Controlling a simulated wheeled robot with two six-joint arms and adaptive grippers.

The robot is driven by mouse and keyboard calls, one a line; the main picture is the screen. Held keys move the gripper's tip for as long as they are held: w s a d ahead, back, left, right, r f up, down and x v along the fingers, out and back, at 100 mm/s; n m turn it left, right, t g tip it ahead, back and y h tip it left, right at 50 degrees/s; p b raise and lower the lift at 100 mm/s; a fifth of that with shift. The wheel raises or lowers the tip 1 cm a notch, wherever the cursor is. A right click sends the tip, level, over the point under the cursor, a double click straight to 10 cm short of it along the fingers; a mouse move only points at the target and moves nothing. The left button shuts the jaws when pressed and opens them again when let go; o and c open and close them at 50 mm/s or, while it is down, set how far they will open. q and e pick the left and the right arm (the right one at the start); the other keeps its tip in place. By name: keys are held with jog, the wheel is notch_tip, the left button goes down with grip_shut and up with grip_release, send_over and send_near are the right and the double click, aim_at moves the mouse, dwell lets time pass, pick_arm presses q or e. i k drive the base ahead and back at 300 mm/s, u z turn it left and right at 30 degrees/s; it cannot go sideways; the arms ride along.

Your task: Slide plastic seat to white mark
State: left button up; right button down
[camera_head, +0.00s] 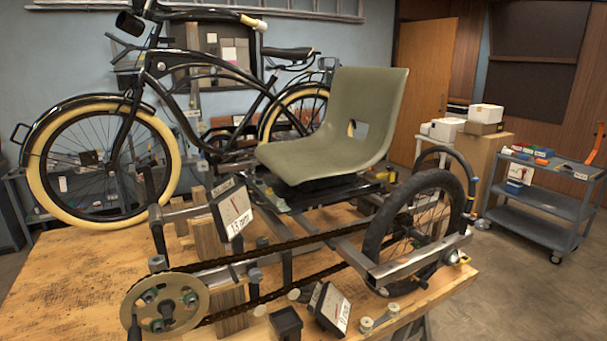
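The olive-green plastic seat (335,125) stands upright on the trike frame (205,267), right of the picture's middle. Its backrest rises at the back right and has a hole through it. A dark mount and rails (310,192) lie under the seat. I cannot make out a white mark on the rails with certainty. Neither of my grippers shows in the head view, and nothing touches the seat.
The frame sits on a wooden workbench (70,275) with wooden blocks, two gauges (232,208) (330,308), a chain and chainring (165,305). A black wheel (415,225) stands right of the seat. A cream-tyred bicycle (100,160) is behind; a grey cart (545,200) is right.

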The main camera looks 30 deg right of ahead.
aim_at(321, 167)
jog(key=z, duration=1.15)
jog(key=k, duration=0.55)
jog(key=z, duration=0.75)
jog(key=i, duration=0.4)
jog(key=z, duration=0.8)
jog(key=i, duration=1)
jog(key=u, duration=0.6)
jog(key=i, duration=0.7)
jog(key=u, duration=1)
jog(key=i, duration=0.35)
jog(key=u, duration=0.05)
